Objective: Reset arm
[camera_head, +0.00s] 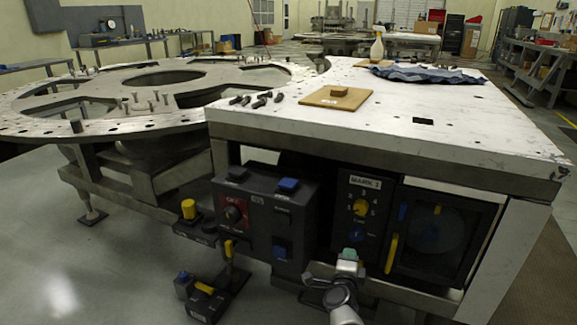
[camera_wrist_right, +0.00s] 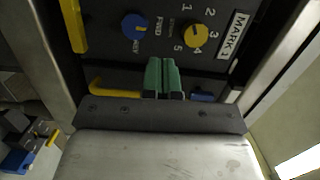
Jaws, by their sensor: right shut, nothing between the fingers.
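My right gripper (camera_head: 348,254) is in front of the lower part of the MARK 1 panel (camera_head: 343,200), below its blue knob (camera_head: 356,234) and yellow knob (camera_head: 360,207). In the right wrist view its green fingertips (camera_wrist_right: 161,75) are together with nothing between them. That view also shows the blue knob (camera_wrist_right: 135,26) and the yellow knob (camera_wrist_right: 195,36), beyond the fingertips. I cannot tell whether the fingertips touch the panel. My left gripper is in neither view.
A yellow handle (camera_head: 391,254) is on the dark windowed door right of the panel. Above, the white tabletop (camera_head: 470,115) holds a wooden board, bolts, blue cloth and spray bottle. A large ring plate (camera_head: 40,125) is at left.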

